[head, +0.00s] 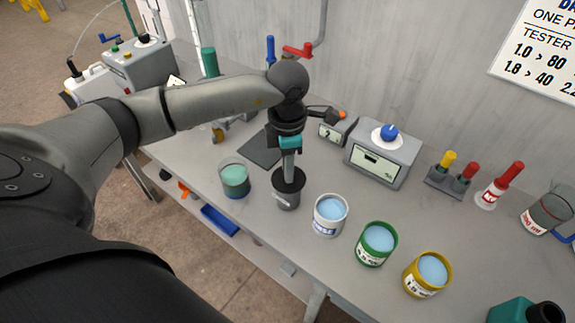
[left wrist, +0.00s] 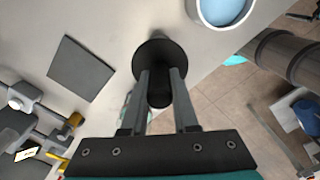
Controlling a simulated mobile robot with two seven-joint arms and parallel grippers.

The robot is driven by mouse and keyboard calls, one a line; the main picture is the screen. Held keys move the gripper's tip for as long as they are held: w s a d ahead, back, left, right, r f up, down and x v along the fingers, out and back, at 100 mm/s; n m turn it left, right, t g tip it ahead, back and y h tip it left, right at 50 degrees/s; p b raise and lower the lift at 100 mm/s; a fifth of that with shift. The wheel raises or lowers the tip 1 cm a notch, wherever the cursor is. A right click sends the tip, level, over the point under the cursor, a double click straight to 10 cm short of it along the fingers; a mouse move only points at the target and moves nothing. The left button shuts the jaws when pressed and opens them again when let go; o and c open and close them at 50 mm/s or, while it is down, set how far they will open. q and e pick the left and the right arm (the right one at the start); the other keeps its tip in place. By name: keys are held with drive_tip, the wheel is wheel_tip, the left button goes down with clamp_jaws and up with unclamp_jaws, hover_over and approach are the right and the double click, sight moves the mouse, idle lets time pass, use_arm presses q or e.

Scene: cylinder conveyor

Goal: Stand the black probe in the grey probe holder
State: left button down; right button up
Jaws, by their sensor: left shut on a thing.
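My left gripper (head: 289,178) points straight down over the bench. Its fingers (left wrist: 160,85) are shut on the upright black stem of what looks like the black probe (left wrist: 160,98). A wide black disc (left wrist: 150,55) shows around the stem, below the fingertips. In the head view, this black top sits at the mouth of a dark grey labelled cup (head: 286,200), which looks like the grey probe holder. The probe's lower part is hidden, so I cannot tell how deep it sits.
A beaker of green liquid (head: 234,180) stands close on the left, and a white can (head: 330,214) close on the right. Green (head: 376,243) and yellow (head: 427,273) cans follow. A dark pad (head: 260,151) lies behind, and a tester box (head: 383,160) stands at the back.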

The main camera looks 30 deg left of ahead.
use_arm(q)
drive_tip(key=shift+f, duration=0.15)
idle(0.5)
drive_tip(key=c, duration=0.6)
unclamp_jaws()
wheel_tip(320, 180, up, 15)
idle(0.6)
